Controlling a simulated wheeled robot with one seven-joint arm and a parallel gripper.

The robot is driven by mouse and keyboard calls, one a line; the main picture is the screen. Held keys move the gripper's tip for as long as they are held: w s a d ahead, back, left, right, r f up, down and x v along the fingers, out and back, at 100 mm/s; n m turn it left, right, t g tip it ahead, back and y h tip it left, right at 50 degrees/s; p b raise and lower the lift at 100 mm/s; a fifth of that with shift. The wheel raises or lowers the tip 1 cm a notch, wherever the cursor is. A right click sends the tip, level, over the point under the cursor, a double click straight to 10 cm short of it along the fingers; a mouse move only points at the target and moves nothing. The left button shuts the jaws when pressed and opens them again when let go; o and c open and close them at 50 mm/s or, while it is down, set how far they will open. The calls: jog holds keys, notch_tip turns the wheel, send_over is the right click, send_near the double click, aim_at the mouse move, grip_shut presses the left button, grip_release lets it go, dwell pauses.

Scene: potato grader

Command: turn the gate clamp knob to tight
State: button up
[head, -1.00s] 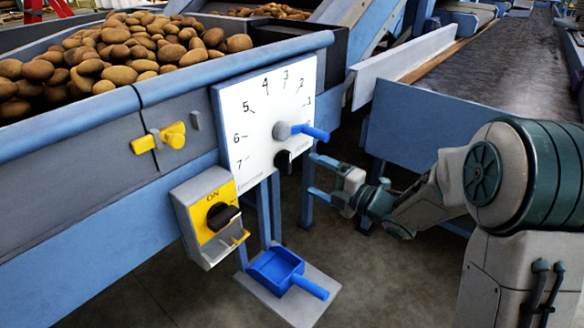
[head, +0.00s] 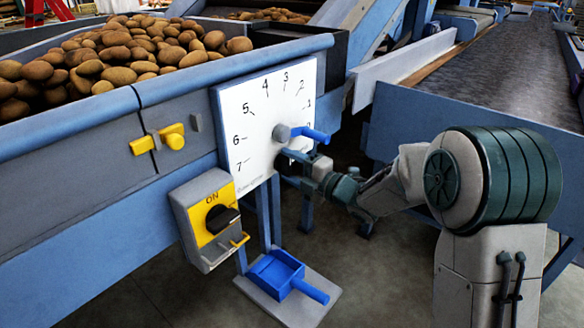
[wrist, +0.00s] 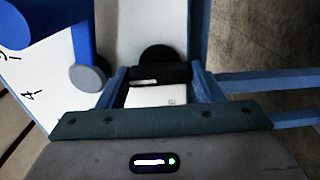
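The black gate clamp knob (wrist: 160,74) sits low on the white scale plate (head: 258,105), below the blue lever (head: 308,133). In the wrist view it has a thick bar with a pale mark in front of a round base. My gripper (wrist: 158,80) is open, with one blue finger on each side of the knob's bar. Small gaps seem to remain, and I cannot tell whether either finger touches. In the head view my gripper (head: 289,166) is at the plate's lower right and mostly hides the knob.
The lever's grey hub (wrist: 88,77) is close to the left finger. A yellow ON switch box (head: 210,220) hangs below the plate on the left. A blue scoop (head: 276,270) rests on a low stand. The potato bin (head: 70,125) is at left, a conveyor (head: 490,70) at right.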

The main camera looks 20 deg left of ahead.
jog(key=shift+m, duration=0.4)
jog(key=m+p, duration=0.1)
jog(key=m, duration=0.2)
jog(key=shift+m, duration=0.4)
jog(key=m+p, duration=0.1)
jog(key=m, duration=0.3)
jog(key=shift+r+m+p, duration=0.1)
jog(key=shift+m+p, duration=0.2)
jog(key=shift+p, duration=0.1)
jog(key=m+p, duration=0.2)
jog(key=m, duration=0.2)
jog(key=shift+p, duration=0.35)
jog(key=shift+m+p, duration=1.4)
jog(key=shift+m, duration=1)
jog(key=shift+f, duration=0.2)
jog(key=o, duration=1)
